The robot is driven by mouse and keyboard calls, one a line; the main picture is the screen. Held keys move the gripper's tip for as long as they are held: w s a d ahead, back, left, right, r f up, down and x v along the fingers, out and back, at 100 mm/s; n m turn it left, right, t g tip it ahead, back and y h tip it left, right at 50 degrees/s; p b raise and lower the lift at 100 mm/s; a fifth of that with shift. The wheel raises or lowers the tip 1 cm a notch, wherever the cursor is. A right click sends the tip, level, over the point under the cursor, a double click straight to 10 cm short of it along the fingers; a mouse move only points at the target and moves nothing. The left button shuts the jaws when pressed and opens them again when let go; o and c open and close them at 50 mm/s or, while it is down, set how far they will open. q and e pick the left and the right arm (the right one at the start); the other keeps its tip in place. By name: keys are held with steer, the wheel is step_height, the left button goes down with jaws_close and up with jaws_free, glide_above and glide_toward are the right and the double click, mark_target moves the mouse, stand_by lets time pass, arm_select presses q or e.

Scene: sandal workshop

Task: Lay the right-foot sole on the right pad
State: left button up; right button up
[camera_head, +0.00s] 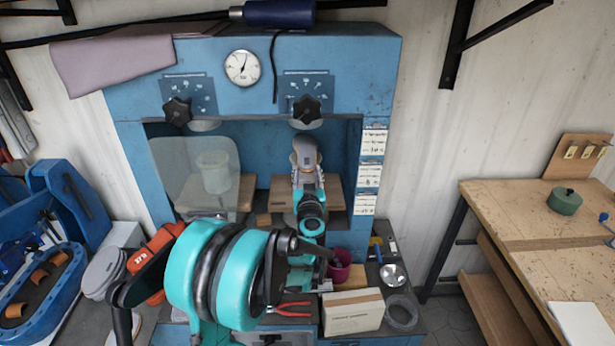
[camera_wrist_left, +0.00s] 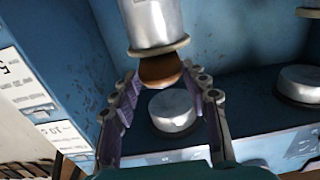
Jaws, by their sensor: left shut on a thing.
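My left gripper (camera_head: 305,158) is inside the right bay of the blue press (camera_head: 255,75). The wrist picture appears upside down. There, its fingers stand on both sides of a brown rounded piece, apparently the right-foot sole (camera_wrist_left: 160,72). The gripper is shut on it. The sole is at the flanged end of a silver cylinder, apparently the right pad (camera_wrist_left: 152,25); I cannot tell whether they touch. A silver disc (camera_wrist_left: 174,111) is on the other side of the sole. My right gripper is not in view.
A clear shield (camera_head: 185,180) covers the left bay. Label cards (camera_head: 367,175) line the right post. Below the bay are a magenta cup (camera_head: 340,266), a cardboard box (camera_head: 352,312) and red pliers (camera_head: 290,309). A wooden bench (camera_head: 520,215) stands right.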

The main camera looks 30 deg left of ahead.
arm_select(q)
steer(key=shift+f+b, duration=0.3)
stand_by(0.5)
steer(key=o, duration=1.1)
steer(key=shift+o, duration=0.2)
steer(key=v, duration=0.8)
stand_by(1.0)
